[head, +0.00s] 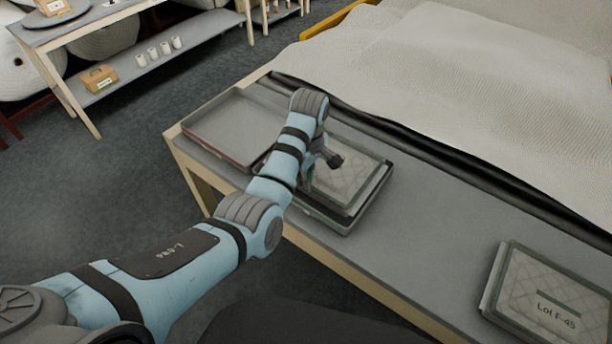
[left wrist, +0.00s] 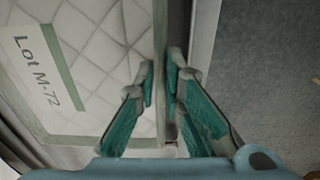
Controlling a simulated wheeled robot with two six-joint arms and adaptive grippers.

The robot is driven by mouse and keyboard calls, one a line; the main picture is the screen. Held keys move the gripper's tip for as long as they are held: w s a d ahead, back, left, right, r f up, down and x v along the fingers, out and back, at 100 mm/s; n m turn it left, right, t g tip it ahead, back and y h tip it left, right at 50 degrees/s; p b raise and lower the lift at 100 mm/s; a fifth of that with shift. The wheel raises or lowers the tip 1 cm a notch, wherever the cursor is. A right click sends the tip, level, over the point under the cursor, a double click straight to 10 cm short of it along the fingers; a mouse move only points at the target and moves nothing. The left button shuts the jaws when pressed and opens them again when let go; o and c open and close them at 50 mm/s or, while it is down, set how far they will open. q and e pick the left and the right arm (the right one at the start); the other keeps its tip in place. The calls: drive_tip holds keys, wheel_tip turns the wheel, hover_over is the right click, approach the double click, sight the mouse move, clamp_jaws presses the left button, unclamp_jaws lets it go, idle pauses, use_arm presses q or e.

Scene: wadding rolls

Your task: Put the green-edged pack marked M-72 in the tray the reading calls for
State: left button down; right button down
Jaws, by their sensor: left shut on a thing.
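The pale quilted pack (head: 347,184) marked Lot M-72 lies flat at the dark-rimmed tray (head: 345,229), within its outline. I cannot tell whether it rests on the tray floor or is held just above it. Its label and green strip show in the left wrist view (left wrist: 40,70). My left gripper (head: 306,178) is shut on the pack's edge, and my arm partly hides it. In the left wrist view its fingers (left wrist: 162,85) are on either side of that edge. Another tray (head: 235,122), with a reddish rim, stands empty to the left. My right gripper is not in view.
A second pack (head: 548,292), marked Lot F-45, lies at the table's right. The grey table (head: 435,220) is clear between them. A large white wadding roll (head: 470,85) lies behind. A shelf table (head: 130,60) with a box and small white rolls stands at the upper left.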

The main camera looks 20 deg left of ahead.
use_arm(q)
drive_tip(key=shift+w+f, duration=0.25)
drive_tip(key=shift+f, duration=0.2)
drive_tip(key=c, duration=1.8)
unclamp_jaws()
drive_tip(key=shift+s+r, duration=0.1)
drive_tip(key=shift+s, duration=0.05)
drive_tip(key=shift+o, duration=0.5)
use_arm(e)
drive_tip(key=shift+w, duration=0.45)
